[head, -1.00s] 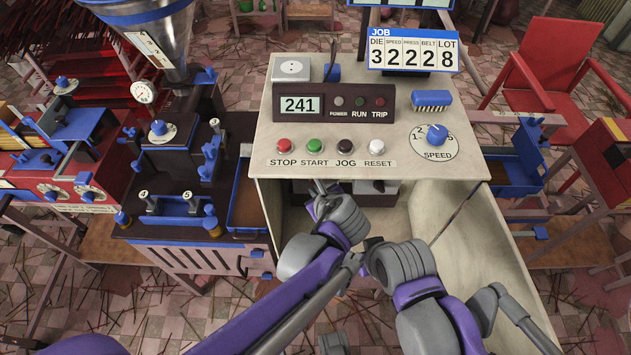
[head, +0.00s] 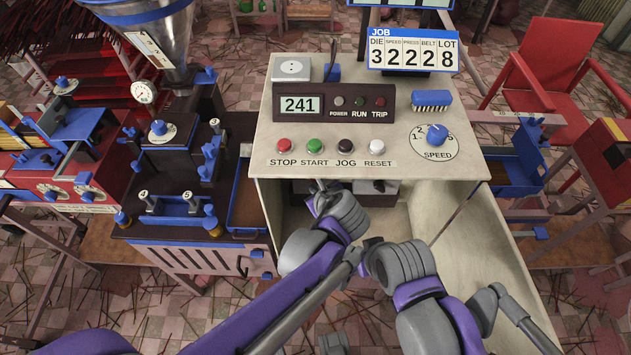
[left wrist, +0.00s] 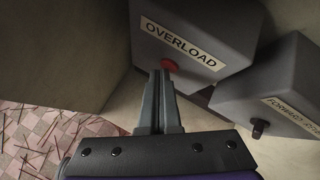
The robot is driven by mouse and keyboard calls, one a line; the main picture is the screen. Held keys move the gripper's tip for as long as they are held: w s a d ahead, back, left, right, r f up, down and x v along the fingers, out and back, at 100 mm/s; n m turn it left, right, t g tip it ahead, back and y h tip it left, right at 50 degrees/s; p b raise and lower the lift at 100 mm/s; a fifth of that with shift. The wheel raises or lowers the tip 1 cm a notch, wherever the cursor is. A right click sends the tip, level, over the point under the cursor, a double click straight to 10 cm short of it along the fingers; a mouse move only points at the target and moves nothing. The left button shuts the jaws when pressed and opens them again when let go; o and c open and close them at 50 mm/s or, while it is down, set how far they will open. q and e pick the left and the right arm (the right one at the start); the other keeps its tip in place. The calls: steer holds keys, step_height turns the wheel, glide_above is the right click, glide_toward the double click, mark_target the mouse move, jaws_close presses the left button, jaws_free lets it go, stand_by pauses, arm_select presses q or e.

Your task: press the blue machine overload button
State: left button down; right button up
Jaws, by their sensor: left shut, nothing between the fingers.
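The overload box (left wrist: 195,45) is a dark grey box with an OVERLOAD label and a red button (left wrist: 169,66) in the left wrist view. My left gripper (left wrist: 160,74) is shut and empty. Its fingertips are right at the red button and overlap its lower edge; I cannot tell whether they touch it. In the head view my left gripper (head: 318,186) reaches into the open bay under the cream control console (head: 270,130), where the overload button is hidden. My right arm shows at the lower right, but its fingers cannot be made out.
A second grey box (left wrist: 280,95) with a FORWARD label and a black knob (left wrist: 259,129) stands right of the overload box. The console top carries STOP, START, JOG and RESET buttons (head: 377,147). The blue machine (head: 200,215) stands to the left.

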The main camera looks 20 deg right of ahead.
arm_select(q)
steer(key=shift+s, duration=0.1)
stand_by(0.4)
steer(key=shift+s+a, duration=0.25)
steer(key=shift+s, duration=0.5)
steer(key=s, duration=0.2)
steer(key=s+a, duration=0.1)
steer(key=s, duration=0.1)
steer(key=shift+s+a, duration=0.15)
steer(key=shift+s, duration=0.25)
stand_by(0.5)
